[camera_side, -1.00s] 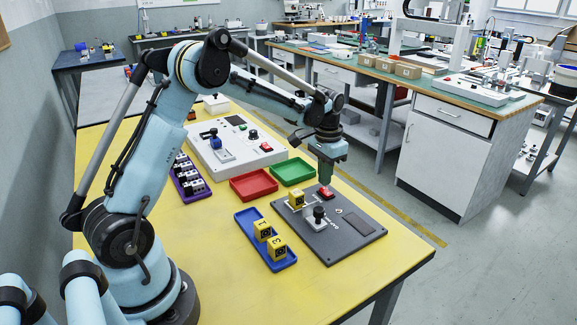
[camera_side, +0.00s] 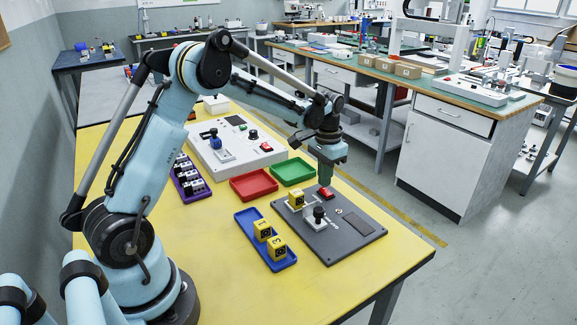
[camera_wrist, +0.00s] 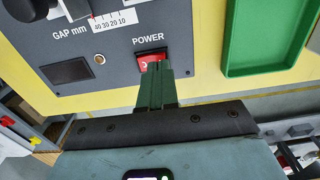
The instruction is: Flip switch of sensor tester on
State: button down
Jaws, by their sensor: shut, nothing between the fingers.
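The sensor tester is a dark grey panel (camera_side: 345,246) on the yellow table's right part; its face also fills the upper left of the wrist view (camera_wrist: 110,60). Its red power switch (camera_side: 326,193) sits near its far edge, and in the wrist view the red rocker (camera_wrist: 151,60) shows under the word POWER. My gripper (camera_side: 325,187) is shut and empty, pointing down at the switch. In the wrist view its green fingertips (camera_wrist: 154,68) overlap the lower right part of the rocker. I cannot tell whether they touch it. The fingers hide part of the switch.
A yellow cube (camera_side: 297,199) and a black knob (camera_side: 319,214) are on the panel. A green tray (camera_side: 293,171) and a red tray (camera_side: 253,186) lie just beyond it. A blue tray (camera_side: 250,231) with yellow cubes lies left. A white tester (camera_side: 258,158) stands farther back.

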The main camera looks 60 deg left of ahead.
aim_at(324, 190)
jog(key=shift+f, duration=0.7)
dwell(0.3)
jog(key=shift+r, duration=3.5)
jog(key=s+d+r+t, duration=0.4)
jog(key=s+d+r, duration=0.3)
jog(key=s+d, duration=0.15)
jog(key=s+d+f+t, duration=0.2)
jog(key=s+d+t, duration=0.1)
jog(key=s, duration=0.6)
jog(key=shift+d+f, duration=0.2)
jog(key=shift+d, duration=0.05)
